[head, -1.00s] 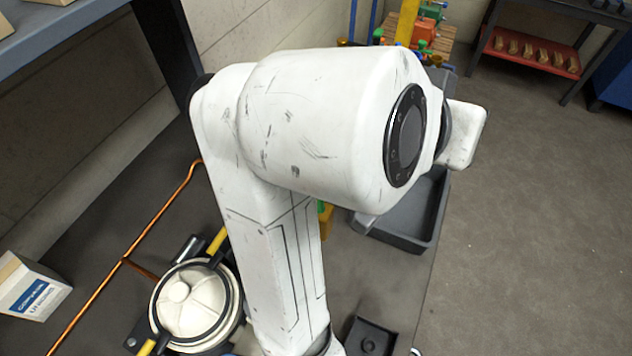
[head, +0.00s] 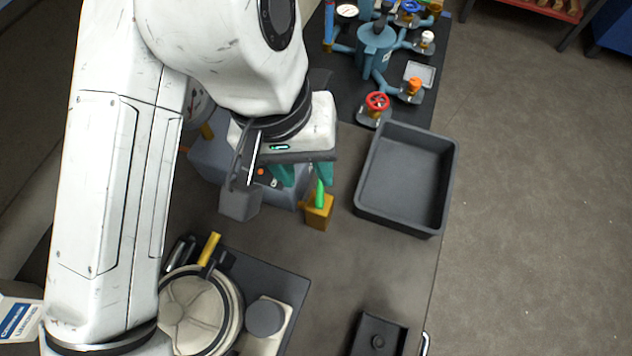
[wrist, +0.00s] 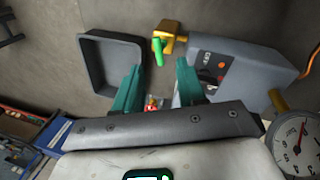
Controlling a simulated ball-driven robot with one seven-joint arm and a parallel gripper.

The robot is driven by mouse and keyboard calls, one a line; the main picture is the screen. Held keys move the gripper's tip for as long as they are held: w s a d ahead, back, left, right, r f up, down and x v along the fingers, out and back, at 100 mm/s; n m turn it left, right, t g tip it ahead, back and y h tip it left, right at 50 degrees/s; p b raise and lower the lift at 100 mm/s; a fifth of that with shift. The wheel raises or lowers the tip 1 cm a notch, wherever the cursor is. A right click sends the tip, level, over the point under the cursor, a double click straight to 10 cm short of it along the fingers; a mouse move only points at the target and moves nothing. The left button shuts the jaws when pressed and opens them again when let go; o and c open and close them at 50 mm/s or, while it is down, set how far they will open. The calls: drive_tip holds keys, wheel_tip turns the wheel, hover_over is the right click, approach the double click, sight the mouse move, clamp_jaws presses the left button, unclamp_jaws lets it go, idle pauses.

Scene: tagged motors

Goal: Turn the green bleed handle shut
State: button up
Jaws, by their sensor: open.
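The green bleed handle (head: 320,192) stands up from a brass-yellow valve block (head: 317,213) at the right end of a grey housing (head: 205,160). In the wrist view the green handle (wrist: 159,51) shows beyond my fingertips, in line with the gap between them, with the yellow block (wrist: 170,38) behind it. My gripper (head: 302,176) has teal fingers. In the wrist view my gripper (wrist: 158,75) is open with nothing between its fingers. It is just to the left of the handle in the head view, and I see no clear contact.
An empty dark tray (head: 447,165) lies right of the handle. Behind it is a blue manifold (head: 377,50) with several coloured handwheels. A round lidded vessel (head: 198,310) sits in front. A gauge (wrist: 297,143) is at lower right in the wrist view. The bench between is bare.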

sight(318, 194)
drive_tip(key=f, duration=0.2)
drive_tip(key=d+f, duration=0.1)
drive_tip(key=f, duration=0.4)
drive_tip(key=shift+d, duration=0.25)
clamp_jaws()
